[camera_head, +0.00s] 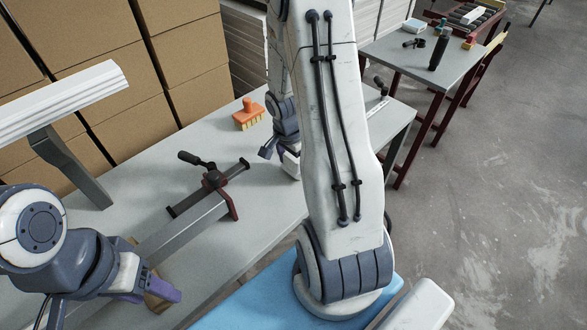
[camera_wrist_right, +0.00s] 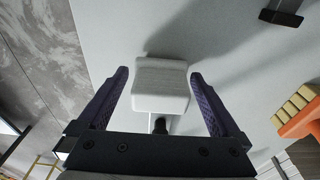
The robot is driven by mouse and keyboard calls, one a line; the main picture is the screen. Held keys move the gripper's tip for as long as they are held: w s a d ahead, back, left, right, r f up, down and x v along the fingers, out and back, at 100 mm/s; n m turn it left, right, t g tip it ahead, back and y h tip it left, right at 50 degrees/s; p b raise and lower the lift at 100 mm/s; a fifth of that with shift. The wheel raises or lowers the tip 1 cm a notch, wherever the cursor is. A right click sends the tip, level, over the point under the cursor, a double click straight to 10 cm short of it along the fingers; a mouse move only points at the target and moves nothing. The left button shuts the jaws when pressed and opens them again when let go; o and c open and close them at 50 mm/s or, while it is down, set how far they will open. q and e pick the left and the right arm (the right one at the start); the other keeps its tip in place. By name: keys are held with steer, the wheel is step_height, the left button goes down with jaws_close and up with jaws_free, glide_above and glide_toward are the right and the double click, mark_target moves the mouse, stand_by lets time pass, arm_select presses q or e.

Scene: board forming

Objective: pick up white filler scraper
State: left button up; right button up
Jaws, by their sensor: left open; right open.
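The white filler scraper (camera_wrist_right: 161,86) shows in the right wrist view as a pale block-shaped part with a narrow dark piece below it, partly hidden by the gripper body. My right gripper (camera_wrist_right: 160,84) is open, with one purple finger on each side of the white part and a gap on both sides. In the head view, my right gripper (camera_head: 279,158) is low over the grey table, partly hidden behind my arm; I cannot make out the scraper clearly there. My left gripper (camera_head: 150,288) is open at the lower left, close to a brown block (camera_head: 160,299).
An orange brush (camera_head: 248,118) lies behind the right gripper and also shows in the right wrist view (camera_wrist_right: 302,117). A clamp (camera_head: 214,180) sits on the grey table (camera_head: 190,145). Cardboard boxes (camera_head: 120,60) stand behind. A second table (camera_head: 455,70) holds tools.

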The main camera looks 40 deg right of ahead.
steer(key=shift+f, duration=0.35)
steer(key=c, duration=1.4)
steer(key=shift+r, duration=0.15)
step_height(320, 180, up, 4)
steer(key=shift+s+d+r, duration=0.1)
steer(key=shift+r, duration=0.05)
steer(key=s+d+r, duration=0.1)
steer(key=s+r, duration=0.5)
steer(key=s, duration=0.5)
steer(key=shift+s+r+b, duration=0.2)
steer(key=shift+r+b, duration=0.05)
steer(key=shift+b, duration=0.2)
